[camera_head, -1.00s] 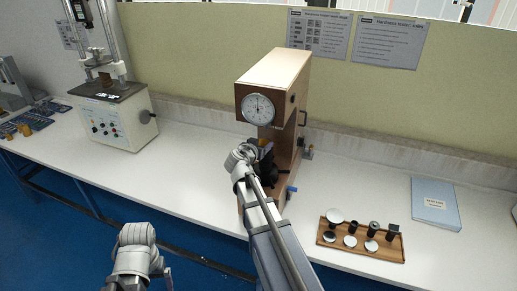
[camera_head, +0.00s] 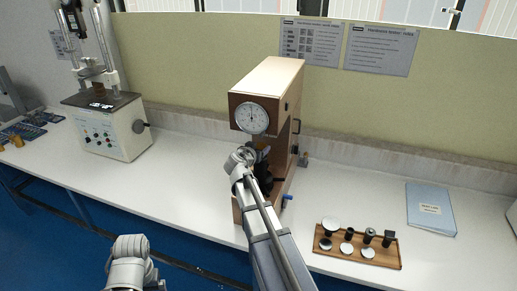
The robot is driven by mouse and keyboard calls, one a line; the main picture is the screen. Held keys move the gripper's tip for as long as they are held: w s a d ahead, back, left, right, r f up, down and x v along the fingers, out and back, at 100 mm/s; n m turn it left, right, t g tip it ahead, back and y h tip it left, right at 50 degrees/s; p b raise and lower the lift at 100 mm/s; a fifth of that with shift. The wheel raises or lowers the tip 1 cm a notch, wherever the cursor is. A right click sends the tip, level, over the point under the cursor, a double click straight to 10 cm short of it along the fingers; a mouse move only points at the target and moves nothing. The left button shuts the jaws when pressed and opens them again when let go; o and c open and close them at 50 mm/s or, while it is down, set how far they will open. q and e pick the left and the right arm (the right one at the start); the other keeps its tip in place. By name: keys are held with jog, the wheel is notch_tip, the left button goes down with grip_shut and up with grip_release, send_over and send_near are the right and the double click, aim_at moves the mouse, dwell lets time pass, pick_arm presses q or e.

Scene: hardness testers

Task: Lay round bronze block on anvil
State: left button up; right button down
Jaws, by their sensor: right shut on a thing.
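The brown hardness tester (camera_head: 268,88) with a round dial (camera_head: 252,117) stands on the white bench in the middle of the view. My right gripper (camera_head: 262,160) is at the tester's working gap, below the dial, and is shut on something. My own wrist hides most of the fingers, the anvil and whatever is held, so the round bronze block cannot be made out and I cannot tell whether it touches the anvil. My left arm shows at the bottom left; its fingers are out of view.
A wooden tray (camera_head: 385,259) with several small metal parts lies to the right, with a blue folder (camera_head: 431,209) behind it. A second testing machine (camera_head: 112,128) stands at the left. The bench between the two machines is clear.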

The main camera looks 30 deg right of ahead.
jog(key=shift+f, duration=0.15)
dwell(0.4)
grip_release()
jog(key=shift+c, duration=0.8)
jog(key=shift+a, duration=0.1)
jog(key=s+a, duration=0.4)
jog(key=a, duration=0.1)
jog(key=shift+s+r, duration=0.25)
jog(key=shift+s, duration=0.05)
jog(key=shift+a, duration=0.1)
